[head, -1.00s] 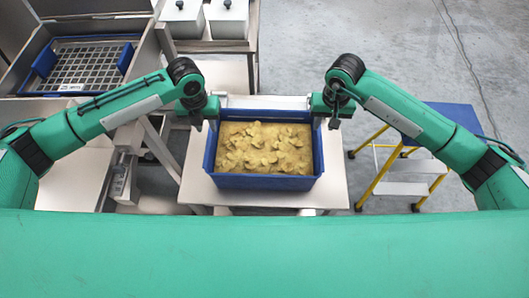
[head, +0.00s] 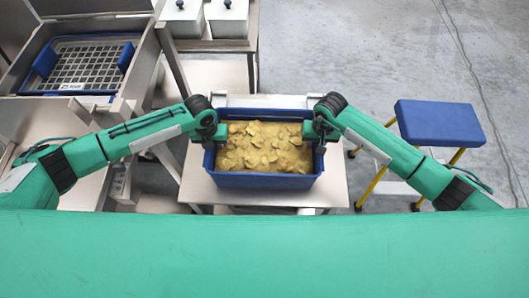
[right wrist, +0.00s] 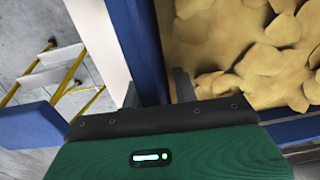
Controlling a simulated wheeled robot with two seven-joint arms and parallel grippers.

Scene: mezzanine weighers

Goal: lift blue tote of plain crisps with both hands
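The blue tote (head: 262,181) of plain crisps (head: 265,148) stands level on a pale table. My left gripper (head: 209,144) is down at the tote's left wall; its fingers are hidden beneath it. My right gripper (head: 320,146) is down at the right wall. In the right wrist view the right gripper (right wrist: 157,90) has its fingers apart, one on the crisps' side and one outside the tote wall (right wrist: 140,45). Whether either finger touches the wall is unclear.
The pale table (head: 333,190) has bare margin around the tote. A yellow-legged step stool with a blue top (head: 438,123) stands to the right. A bin with a grid tray (head: 85,68) is at left, and white lidded containers (head: 228,18) stand behind.

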